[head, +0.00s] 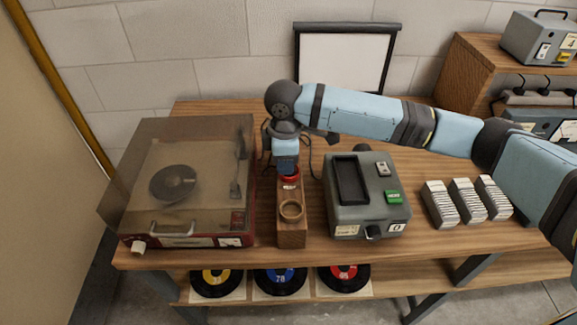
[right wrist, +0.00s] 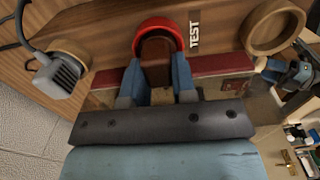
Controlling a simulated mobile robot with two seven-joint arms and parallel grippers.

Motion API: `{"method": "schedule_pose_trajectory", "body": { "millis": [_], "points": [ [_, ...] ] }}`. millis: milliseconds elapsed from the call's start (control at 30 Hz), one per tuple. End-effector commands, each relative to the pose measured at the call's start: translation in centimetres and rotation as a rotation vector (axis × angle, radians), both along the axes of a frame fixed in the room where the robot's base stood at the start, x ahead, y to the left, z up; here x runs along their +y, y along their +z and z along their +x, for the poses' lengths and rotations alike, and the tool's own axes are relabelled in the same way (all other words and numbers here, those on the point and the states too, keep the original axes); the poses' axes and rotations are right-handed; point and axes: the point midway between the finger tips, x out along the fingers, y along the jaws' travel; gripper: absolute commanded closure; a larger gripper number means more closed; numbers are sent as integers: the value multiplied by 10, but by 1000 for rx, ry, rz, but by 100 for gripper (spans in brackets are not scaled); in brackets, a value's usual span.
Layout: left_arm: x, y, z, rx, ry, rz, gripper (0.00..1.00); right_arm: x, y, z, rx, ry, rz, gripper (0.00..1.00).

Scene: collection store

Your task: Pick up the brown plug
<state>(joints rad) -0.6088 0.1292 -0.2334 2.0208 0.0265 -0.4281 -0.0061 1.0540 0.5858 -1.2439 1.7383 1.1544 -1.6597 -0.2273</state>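The brown plug (right wrist: 157,62) shows in the right wrist view, standing at the red ring socket (right wrist: 143,32) beside the TEST label. My right gripper (right wrist: 158,75) has its two blue fingers on either side of the plug, close against it with no clear gap. In the head view my right gripper (head: 287,170) points down over the red socket (head: 289,180) of the wooden block (head: 291,236) and hides the plug. How deep the plug sits in the socket cannot be told. My left gripper is not in view.
An empty tan ring socket (head: 291,210) is at the block's front. A record player (head: 180,180) stands close left, a grey device (head: 366,195) close right. A grey plug with a cable (right wrist: 60,75) is near the gripper. White card stacks (head: 468,201) are further right.

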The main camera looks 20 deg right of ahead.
Motion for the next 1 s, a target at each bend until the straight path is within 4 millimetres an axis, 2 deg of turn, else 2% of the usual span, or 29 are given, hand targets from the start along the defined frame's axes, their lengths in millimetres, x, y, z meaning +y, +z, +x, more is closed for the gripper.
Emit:
{"method": "schedule_pose_trajectory", "body": {
  "millis": [33,67,367,567,667,767,1000],
  "points": [
    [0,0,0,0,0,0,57,0,0,0,0,0,0,93],
    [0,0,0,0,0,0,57,0,0,0,0,0,0,100],
    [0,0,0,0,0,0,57,0,2,0,0,0,0,100],
    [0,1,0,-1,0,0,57,0,17,1,-2,0,1,100],
    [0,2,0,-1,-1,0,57,0,33,0,-2,0,1,100],
    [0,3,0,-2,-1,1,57,1,58,1,-5,1,2,100],
    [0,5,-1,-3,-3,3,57,1,130,1,-4,0,2,100]
  ]
}}
